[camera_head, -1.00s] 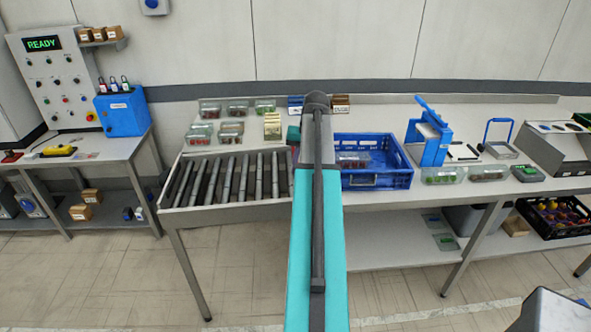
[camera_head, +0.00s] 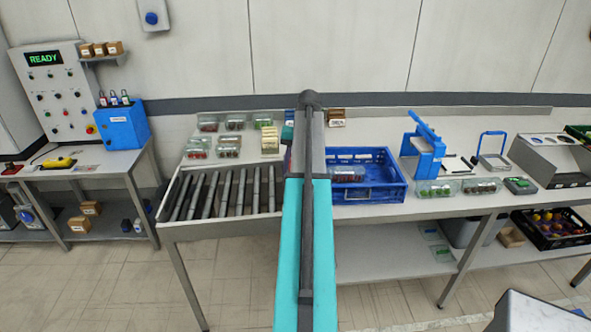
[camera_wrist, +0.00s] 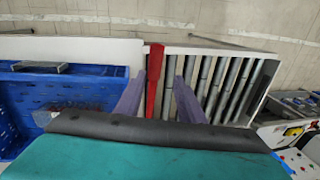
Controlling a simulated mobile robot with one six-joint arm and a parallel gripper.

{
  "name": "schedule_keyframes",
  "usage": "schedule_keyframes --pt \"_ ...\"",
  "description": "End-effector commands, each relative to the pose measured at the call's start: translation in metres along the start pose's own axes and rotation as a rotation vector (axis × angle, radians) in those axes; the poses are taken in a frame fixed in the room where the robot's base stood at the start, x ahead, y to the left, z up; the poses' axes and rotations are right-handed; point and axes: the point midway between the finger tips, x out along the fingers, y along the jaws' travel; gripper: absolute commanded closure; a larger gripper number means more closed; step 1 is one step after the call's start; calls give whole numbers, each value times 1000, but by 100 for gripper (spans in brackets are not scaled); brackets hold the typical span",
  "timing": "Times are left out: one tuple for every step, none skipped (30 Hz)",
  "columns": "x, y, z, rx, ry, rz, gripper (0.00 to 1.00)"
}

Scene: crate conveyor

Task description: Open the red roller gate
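The red roller gate (camera_wrist: 155,82) shows in the wrist view as an upright red bar at the end of the rollers (camera_wrist: 222,82), beside the blue crate (camera_wrist: 48,110). My gripper (camera_wrist: 161,75) is open, with one purple-grey finger on each side of the red bar. The bar is nearer the left fingertip, and there is a clear gap to the right one. I cannot tell whether the left finger touches it. In the head view my arm hides the gate, between the rollers (camera_head: 222,192) and the blue crate (camera_head: 370,192).
Several clear punnets (camera_head: 228,146) stand behind the rollers. A blue hinged device (camera_head: 425,150) stands right of the crate. A control panel reading READY (camera_head: 62,90) is at the left. The floor before the bench is mostly clear.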

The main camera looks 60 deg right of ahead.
Motion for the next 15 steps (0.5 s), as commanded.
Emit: schedule_keyframes --pt "0 1 0 2 -1 1 62" --pt "0 2 0 2 -1 1 62" --pt "0 2 0 3 -1 1 62" --pt "0 2 0 3 -1 2 62" --pt "0 3 0 3 -2 2 62" --pt "0 3 0 4 -2 2 62" --pt "0 3 1 4 -2 2 62" --pt "0 3 1 4 -2 2 62" --pt "0 3 1 4 -2 3 62" --pt "-1 3 1 4 -2 3 62" --pt "-2 3 1 4 -3 3 62" --pt "-3 3 1 4 -3 3 62" --pt "-4 3 1 4 -3 3 62" --pt "-6 3 1 4 -3 3 62" --pt "-8 3 1 4 -2 3 62"
